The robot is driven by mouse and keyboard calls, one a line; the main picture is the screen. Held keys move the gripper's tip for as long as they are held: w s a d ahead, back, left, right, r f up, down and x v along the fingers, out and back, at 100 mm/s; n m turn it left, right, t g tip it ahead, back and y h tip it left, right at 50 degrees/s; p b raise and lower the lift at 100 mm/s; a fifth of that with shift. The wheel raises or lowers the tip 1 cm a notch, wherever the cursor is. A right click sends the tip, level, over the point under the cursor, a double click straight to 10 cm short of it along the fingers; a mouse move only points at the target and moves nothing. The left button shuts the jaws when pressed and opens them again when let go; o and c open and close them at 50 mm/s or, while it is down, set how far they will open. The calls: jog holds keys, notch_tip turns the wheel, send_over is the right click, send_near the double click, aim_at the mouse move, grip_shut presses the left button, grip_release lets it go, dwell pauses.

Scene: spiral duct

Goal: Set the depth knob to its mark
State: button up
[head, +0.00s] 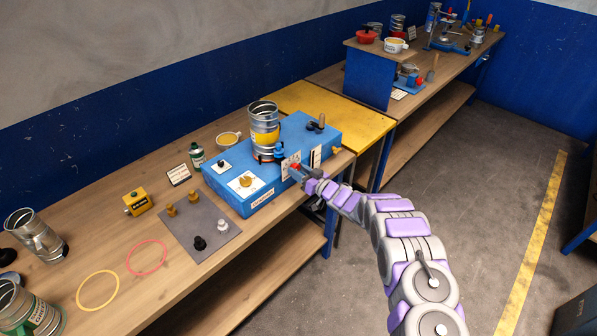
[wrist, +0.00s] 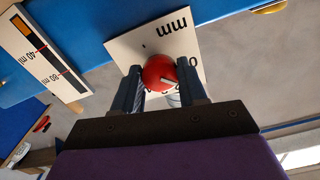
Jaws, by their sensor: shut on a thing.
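The depth knob is a round red knob (wrist: 160,74) with a short white line on its face, in the middle of the wrist view. It sits on a white plate (wrist: 125,44) lettered "mm", with a small dark tick. Other numbers are partly hidden behind my fingers. In the head view the red knob (head: 296,167) is small, at the right front of the blue machine box (head: 262,203). My gripper (wrist: 160,80) is shut on the knob, one finger on each side. In the head view my gripper (head: 303,174) covers part of the plate.
A white ml scale (wrist: 45,55) stands left of the plate in the wrist view. A metal can (head: 264,122) stands on the box, near a yellow dial (head: 245,181). A grey mat (head: 190,222) holds several knobs.

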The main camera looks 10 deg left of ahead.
jog(key=shift+d+f, duration=0.1)
jog(key=shift+f, duration=0.15)
jog(key=o, duration=0.9)
jog(key=shift+w, duration=0.15)
jog(key=shift+o, duration=0.8)
jog(key=shift+r, duration=0.2)
jog(key=v, duration=1.7)
jog(key=shift+s, duration=0.25)
jog(key=shift+w+d+f, duration=0.1)
jog(key=shift+d, duration=0.05)
